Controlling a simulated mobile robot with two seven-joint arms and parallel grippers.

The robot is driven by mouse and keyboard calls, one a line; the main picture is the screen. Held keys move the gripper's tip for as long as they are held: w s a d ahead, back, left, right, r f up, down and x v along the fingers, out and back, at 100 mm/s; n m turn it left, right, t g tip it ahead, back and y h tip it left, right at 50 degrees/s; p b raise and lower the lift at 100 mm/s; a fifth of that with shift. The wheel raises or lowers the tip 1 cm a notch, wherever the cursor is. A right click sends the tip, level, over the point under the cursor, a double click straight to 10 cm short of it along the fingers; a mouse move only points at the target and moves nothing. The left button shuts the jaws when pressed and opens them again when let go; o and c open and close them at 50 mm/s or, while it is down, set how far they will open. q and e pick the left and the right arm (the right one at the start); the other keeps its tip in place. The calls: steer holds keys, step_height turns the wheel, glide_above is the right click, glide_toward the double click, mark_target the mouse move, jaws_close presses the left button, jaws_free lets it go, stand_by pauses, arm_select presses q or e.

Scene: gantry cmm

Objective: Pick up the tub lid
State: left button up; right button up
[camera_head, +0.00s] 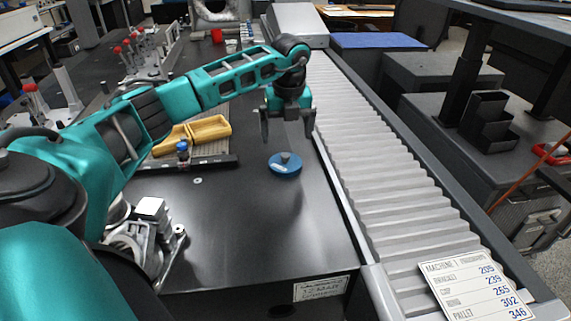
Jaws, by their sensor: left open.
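The tub lid appears to be the round blue disc (284,167) with a dark grey knob on top. It lies flat on the dark table (240,230), close to the left edge of the conveyor. My left gripper (288,138) hangs above it, pointing down, with its two dark fingers spread apart and nothing between them. A gap shows between the fingertips and the lid's knob. My right gripper is not in view.
Yellow trays (208,129) and a small blue-topped bottle (183,150) stand to the left. A metal fixture (148,230) is at front left. The table in front of the lid is clear.

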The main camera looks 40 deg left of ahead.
mark_target(286, 156)
arm_select(q)
steer(key=f, duration=0.4)
steer(key=shift+w+a+f+b, duration=0.2)
steer(key=shift+w+b, duration=0.05)
steer(key=shift+b, duration=0.1)
steer(key=f, duration=0.1)
steer(key=f+b, duration=0.1)
steer(key=f, duration=0.3)
steer(key=shift+w+a+b, duration=0.25)
steer(key=shift+a+b, duration=0.05)
steer(key=shift+a, duration=0.1)
steer(key=c, duration=0.7)
steer(key=shift+r, duration=0.1)
